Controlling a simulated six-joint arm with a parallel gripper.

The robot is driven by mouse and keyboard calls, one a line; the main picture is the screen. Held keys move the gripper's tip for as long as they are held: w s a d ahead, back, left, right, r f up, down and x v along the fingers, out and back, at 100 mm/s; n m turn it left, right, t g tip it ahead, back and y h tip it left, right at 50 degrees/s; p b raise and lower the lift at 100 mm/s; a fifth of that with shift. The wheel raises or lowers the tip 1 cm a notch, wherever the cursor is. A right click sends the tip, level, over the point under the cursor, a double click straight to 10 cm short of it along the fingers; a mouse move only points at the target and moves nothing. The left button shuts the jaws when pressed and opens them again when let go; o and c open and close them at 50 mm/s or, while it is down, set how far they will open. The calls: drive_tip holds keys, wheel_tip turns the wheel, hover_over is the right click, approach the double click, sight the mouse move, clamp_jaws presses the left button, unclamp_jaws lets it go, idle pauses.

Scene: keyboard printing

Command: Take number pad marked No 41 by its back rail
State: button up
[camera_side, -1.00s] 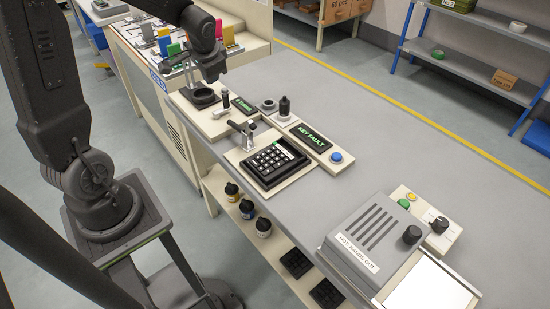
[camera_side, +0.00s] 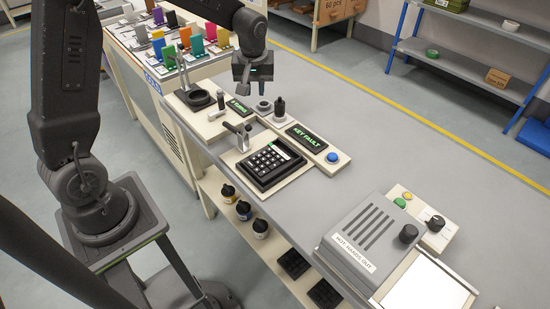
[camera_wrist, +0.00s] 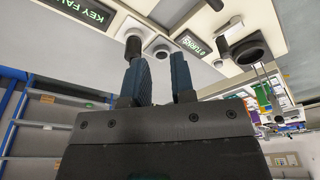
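A black number pad (camera_side: 270,165) with several dark keys and a small green mark at its back edge sits in a cream fixture on the grey bench. A metal toggle clamp (camera_side: 240,133) stands at its back left. The number 41 is not readable, and I cannot make out the back rail clearly. My gripper (camera_side: 252,88) is above the bench behind the pad, apart from it. In the wrist view my gripper (camera_wrist: 159,62) shows two blue-grey fingers spread with an empty gap. The pad is not visible in the wrist view.
A lit KEY FAULT display (camera_side: 307,138) and blue button (camera_side: 332,158) flank the pad. A dark bottle-shaped post (camera_side: 279,108) and a black ring (camera_side: 199,98) stand behind. A grey hot press (camera_side: 370,235) is at front right. The bench's right middle is clear.

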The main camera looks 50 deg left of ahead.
sight(292, 148)
drive_tip(key=w+d+f+n+g+h, duration=0.15)
drive_tip(key=w+d+n, duration=0.25)
drive_tip(key=d+n, duration=0.55)
drive_tip(key=shift+m, duration=0.75)
drive_tip(key=f, duration=0.9)
drive_tip(key=d+f, duration=0.1)
drive_tip(key=f, duration=0.3)
drive_tip(key=shift+s+d+f, duration=0.1)
drive_tip(key=shift+s+f, duration=0.05)
drive_tip(key=shift+f, duration=0.25)
drive_tip(key=shift+c, duration=0.4)
clamp_jaws()
